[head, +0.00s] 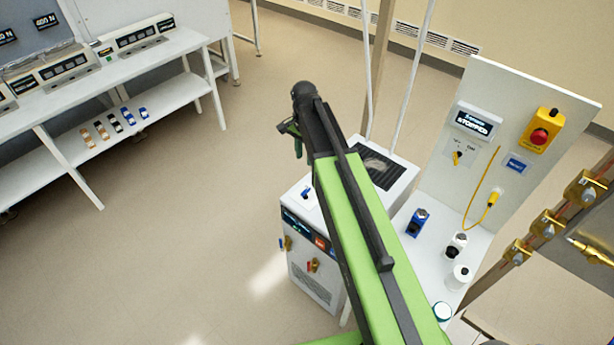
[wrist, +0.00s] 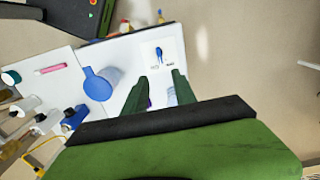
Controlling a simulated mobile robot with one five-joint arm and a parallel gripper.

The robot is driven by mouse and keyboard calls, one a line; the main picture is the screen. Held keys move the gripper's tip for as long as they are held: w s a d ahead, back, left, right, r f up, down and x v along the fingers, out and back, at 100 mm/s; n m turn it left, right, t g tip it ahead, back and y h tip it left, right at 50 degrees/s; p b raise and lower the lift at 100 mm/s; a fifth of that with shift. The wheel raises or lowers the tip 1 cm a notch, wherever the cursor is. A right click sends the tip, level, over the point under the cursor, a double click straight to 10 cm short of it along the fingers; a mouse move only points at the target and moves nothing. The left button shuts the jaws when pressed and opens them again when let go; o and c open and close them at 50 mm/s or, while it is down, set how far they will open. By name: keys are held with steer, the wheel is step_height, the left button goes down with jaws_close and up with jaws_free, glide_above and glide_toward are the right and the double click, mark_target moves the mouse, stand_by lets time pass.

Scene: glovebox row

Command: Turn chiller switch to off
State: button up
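The white chiller-like cabinet (head: 315,265) stands on the floor beneath my arm in the head view, with lit displays and coloured valves on its front. A small blue switch lever (wrist: 158,52) sits on a white plate on a white top in the wrist view; its labels are too small to read. A blue piece on the cabinet top (head: 307,193) looks like the same lever. My gripper (wrist: 160,77) is open, its two dark green fingers apart, with the lever just beyond the tips and not touched. In the head view the gripper (head: 292,128) is partly hidden by my arm.
A blue-lidded container (wrist: 100,83) stands left of the fingers. To the right in the head view are a panel with a red emergency button (head: 539,137), bottles (head: 459,276) and brass valves (head: 585,188). A bench (head: 160,62) is at left. Floor between is clear.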

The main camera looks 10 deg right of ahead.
mark_target(307, 189)
steer(key=f+b, duration=0.5)
steer(key=b, duration=0.1)
steer(key=f+b, duration=0.5)
steer(key=f, duration=0.1)
steer(key=d+f+b, duration=0.1)
steer(key=f+b, duration=0.5)
steer(key=shift+w+f+b, duration=0.15)
steer(key=shift+f+b, duration=0.1)
steer(key=shift+b, duration=0.1)
steer(key=shift+r, duration=0.1)
steer(key=shift+c, duration=0.2)
jaws_close()
